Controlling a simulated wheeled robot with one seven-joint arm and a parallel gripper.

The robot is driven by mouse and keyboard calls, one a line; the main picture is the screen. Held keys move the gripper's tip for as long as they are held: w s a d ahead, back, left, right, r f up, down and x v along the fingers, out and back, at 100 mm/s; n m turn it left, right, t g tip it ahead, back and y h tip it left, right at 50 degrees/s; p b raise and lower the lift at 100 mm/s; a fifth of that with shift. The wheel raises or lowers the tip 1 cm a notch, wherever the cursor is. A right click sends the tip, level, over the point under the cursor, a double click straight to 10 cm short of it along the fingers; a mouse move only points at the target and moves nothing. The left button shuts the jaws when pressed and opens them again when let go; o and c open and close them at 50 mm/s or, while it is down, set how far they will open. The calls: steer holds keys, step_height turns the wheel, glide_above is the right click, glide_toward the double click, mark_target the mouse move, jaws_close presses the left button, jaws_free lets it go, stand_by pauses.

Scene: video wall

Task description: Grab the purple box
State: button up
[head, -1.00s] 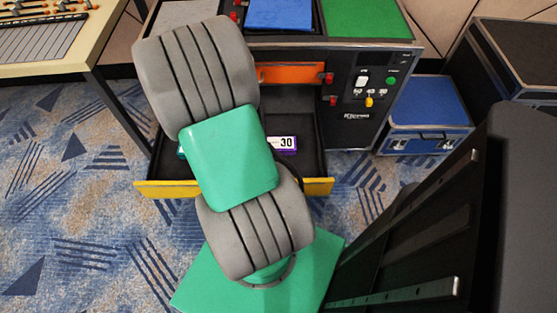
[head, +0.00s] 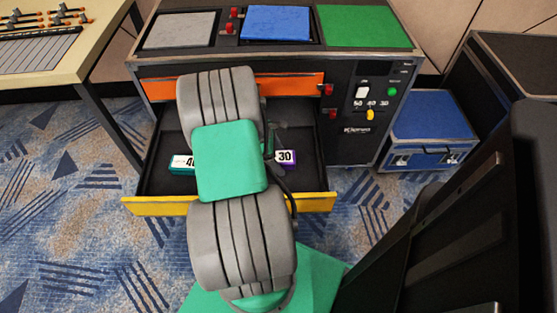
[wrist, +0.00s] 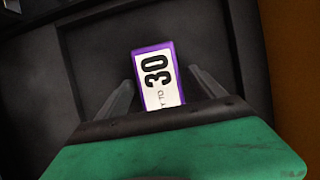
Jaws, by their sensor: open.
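The purple box (head: 288,157) lies in the open black drawer with the yellow front (head: 150,206). It has a white label reading 30. In the wrist view the purple box (wrist: 155,75) lies ahead of my gripper (wrist: 154,82), between the lines of its two fingers. My gripper is open, with one finger on each side of the box's lower part. I cannot tell how far the fingertips are above the drawer floor. In the head view my arm hides most of my gripper.
A teal box (head: 181,163) labelled 40 lies in the drawer to the left, partly behind my arm. An orange drawer front (head: 295,84) is above. The cabinet top carries grey, blue and green panels (head: 365,26). A blue case (head: 430,130) stands right.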

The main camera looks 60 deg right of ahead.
steer(key=shift+f, duration=0.1)
steer(key=shift+c, duration=0.6)
steer(key=c, duration=1.5)
